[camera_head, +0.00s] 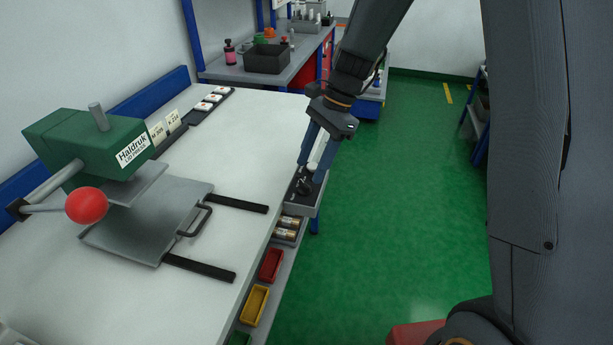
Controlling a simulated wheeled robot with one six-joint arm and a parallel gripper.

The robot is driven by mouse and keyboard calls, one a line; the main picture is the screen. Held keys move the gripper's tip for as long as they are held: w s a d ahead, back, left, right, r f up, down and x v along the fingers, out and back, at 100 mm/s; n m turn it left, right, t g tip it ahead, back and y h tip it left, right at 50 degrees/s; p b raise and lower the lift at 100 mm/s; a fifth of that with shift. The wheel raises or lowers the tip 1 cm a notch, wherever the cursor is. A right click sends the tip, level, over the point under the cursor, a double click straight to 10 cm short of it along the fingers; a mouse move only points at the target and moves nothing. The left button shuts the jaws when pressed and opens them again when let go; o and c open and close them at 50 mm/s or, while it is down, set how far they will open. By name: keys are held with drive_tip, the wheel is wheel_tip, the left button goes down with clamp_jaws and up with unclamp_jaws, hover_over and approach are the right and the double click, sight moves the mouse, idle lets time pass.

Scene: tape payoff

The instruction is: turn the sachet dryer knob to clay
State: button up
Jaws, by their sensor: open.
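My gripper (312,168) points down at the right edge of the white bench, with its two blue fingers apart. Below and between the fingertips is a small dark knob-like part (304,186) on a dark-topped unit (318,193) at the bench edge. This looks like the sachet dryer and its knob, partly hidden by the fingers. A small pale piece shows by the fingers. I cannot tell whether the fingers touch the knob. The knob's setting and any word such as clay are too small to read.
Red (271,265) and yellow (254,305) bins sit below the bench edge. A dark crate (267,58) is on the far bench.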

sight(304, 183)
drive_tip(key=shift+p+x, duration=0.3)
drive_tip(key=shift+x, duration=1.85)
drive_tip(key=shift+c, duration=0.3)
drive_tip(key=c, duration=1)
